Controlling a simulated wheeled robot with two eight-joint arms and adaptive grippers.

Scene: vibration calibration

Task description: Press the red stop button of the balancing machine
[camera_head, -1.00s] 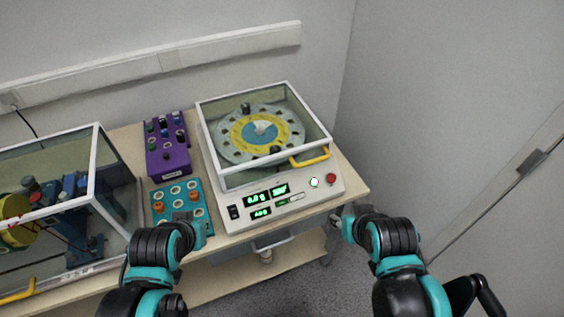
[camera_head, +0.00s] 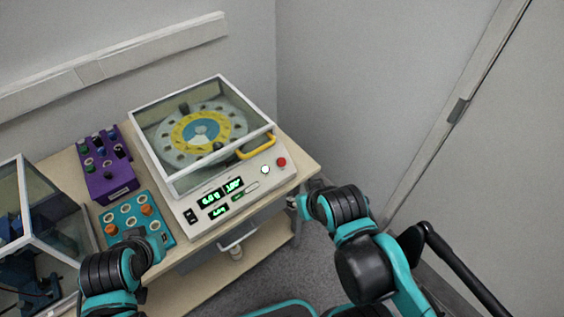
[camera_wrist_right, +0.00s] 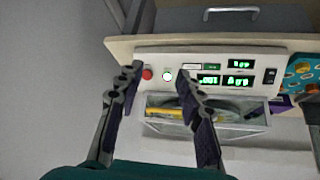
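The balancing machine (camera_head: 228,203) stands on the bench, its clear cover down over a disc with a yellow ring. Its red stop button (camera_head: 281,162) is at the panel's right end, beside a lit white button (camera_head: 265,170). The green displays are lit. My right gripper (camera_head: 306,206) is in front of the bench's right corner, apart from the button. In the right wrist view, its fingers (camera_wrist_right: 159,80) are open and empty, with the red button (camera_wrist_right: 147,73) seen between them. My left gripper (camera_head: 136,236) is by the teal board; its fingers are too unclear to read.
A purple box with knobs (camera_head: 106,168) and a teal board with orange knobs (camera_head: 127,214) lie left of the machine. A clear-walled case (camera_head: 38,215) stands at the far left. The yellow handle (camera_head: 257,147) is near the red button. Floor is free right of the bench.

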